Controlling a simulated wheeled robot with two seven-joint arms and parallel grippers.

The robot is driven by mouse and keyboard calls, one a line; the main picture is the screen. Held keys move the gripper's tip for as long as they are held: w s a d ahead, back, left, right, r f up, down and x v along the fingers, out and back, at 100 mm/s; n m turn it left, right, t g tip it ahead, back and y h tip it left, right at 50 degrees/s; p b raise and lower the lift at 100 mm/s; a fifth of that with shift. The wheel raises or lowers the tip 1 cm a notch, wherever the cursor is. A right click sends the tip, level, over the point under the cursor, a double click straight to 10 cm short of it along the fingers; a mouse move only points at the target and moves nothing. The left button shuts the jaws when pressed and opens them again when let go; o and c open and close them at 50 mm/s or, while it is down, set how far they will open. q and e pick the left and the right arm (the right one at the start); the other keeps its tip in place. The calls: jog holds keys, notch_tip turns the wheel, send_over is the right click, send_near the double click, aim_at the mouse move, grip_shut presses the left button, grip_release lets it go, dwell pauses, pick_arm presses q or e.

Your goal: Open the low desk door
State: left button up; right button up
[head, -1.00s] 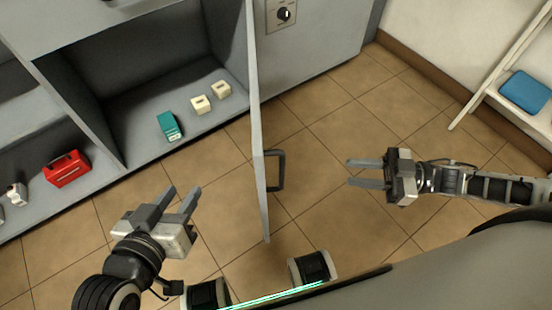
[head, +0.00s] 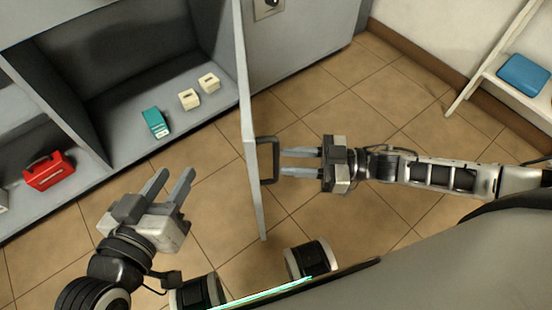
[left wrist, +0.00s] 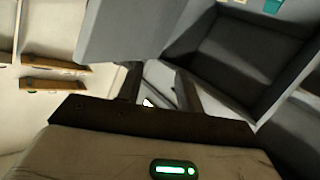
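The low desk door (head: 248,130) stands swung out from the grey desk, seen nearly edge-on in the head view, and the compartment behind it is exposed. Its dark handle (head: 274,160) is on the door's right face. My right gripper (head: 284,162) is open, with its fingertips at the handle; I cannot tell whether they touch it. My left gripper (head: 174,184) is open and empty, left of the door and in front of the compartment. In the left wrist view its fingers (left wrist: 158,85) show apart, with a grey panel (left wrist: 130,30) beyond them.
Inside the compartment are a teal box (head: 155,122) and two cream boxes (head: 198,92). A red case (head: 48,171) sits in the left compartment. A white shelf with a blue item (head: 524,75) stands at the right. Tiled floor (head: 350,100) is clear right of the door.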

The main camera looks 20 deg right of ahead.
aim_at(276, 160)
pick_arm(q)
jog(key=shift+w+d+r, duration=0.1)
jog(key=shift+r, duration=0.1)
pick_arm(e)
jog(key=shift+x, duration=1.95)
